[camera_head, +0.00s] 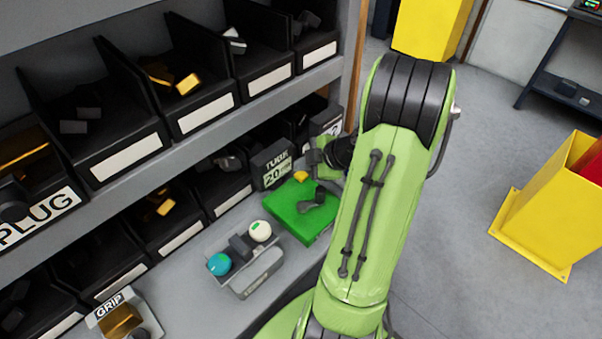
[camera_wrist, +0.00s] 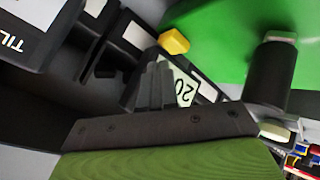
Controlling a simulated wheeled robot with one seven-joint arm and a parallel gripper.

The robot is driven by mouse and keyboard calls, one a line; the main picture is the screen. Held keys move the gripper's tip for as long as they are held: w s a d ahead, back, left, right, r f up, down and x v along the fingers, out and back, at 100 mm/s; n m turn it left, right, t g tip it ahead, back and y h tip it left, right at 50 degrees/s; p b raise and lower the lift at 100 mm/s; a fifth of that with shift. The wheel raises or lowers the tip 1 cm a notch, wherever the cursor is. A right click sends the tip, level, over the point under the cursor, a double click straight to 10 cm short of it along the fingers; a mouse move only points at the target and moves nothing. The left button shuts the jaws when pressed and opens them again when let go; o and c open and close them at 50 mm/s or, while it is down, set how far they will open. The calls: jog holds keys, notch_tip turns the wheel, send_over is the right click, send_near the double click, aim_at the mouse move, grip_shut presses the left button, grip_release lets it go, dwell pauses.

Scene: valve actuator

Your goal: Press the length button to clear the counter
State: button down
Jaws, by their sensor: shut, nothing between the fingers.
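A dark unit (camera_head: 272,165) lettered "TUBE" and "20" stands at the back of the grey bench; its pale "20" face also shows in the wrist view (camera_wrist: 186,86). A small yellow block (camera_head: 300,177) sits beside it at the edge of a green plate (camera_head: 285,208); the block also shows in the wrist view (camera_wrist: 174,41). I can read no marking that names the length button. My gripper (camera_wrist: 155,76) is shut and empty, its dark fingers overlapping the "20" face in the wrist view. Contact cannot be told. In the head view my arm partly hides this area.
A grey panel (camera_head: 262,275) with a teal knob (camera_head: 219,264) and a cream knob (camera_head: 260,231) lies in front of the green plate. Shelves of black bins (camera_head: 120,145) line the left and back. A yellow bin (camera_head: 540,220) stands on open floor at right.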

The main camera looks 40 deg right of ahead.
jog(key=shift+f, duration=0.15)
dwell(0.7)
jog(key=shift+f+b, duration=0.35)
jog(key=shift+b, duration=0.55)
jog(key=shift+f+b, duration=0.45)
jog(key=shift+b, duration=0.25)
dwell(0.5)
jog(key=shift+r+p, duration=0.35)
jog(key=shift+r, duration=0.6)
jog(key=shift+r+p, duration=1.3)
jog(key=shift+r, duration=1.2)
